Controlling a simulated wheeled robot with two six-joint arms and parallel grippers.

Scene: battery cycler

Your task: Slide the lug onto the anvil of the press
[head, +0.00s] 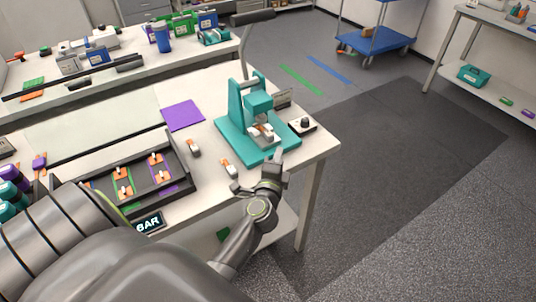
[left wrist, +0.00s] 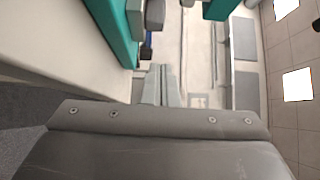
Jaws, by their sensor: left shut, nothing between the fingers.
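The teal press (head: 236,105) stands on its teal base near the table's right end. Its grey anvil (head: 262,138) is under the teal head, with a small orange-and-pale piece, possibly the lug, at it; I cannot tell how it is seated. My left gripper (head: 277,156) is shut and empty, just in front of the press base. In the left wrist view its fingertips (left wrist: 161,72) are together, below and right of the grey anvil (left wrist: 154,14) and a small dark-blue piece (left wrist: 147,45). They look apart from both. My right gripper is not in view.
Two small orange-and-white pieces lie on the table, one by the tray (head: 194,148) and one nearer the front edge (head: 229,168). A black tray (head: 184,165) holds several orange-tipped parts. A small knobbed box (head: 303,124) stands right of the press. A purple mat (head: 183,115) lies behind.

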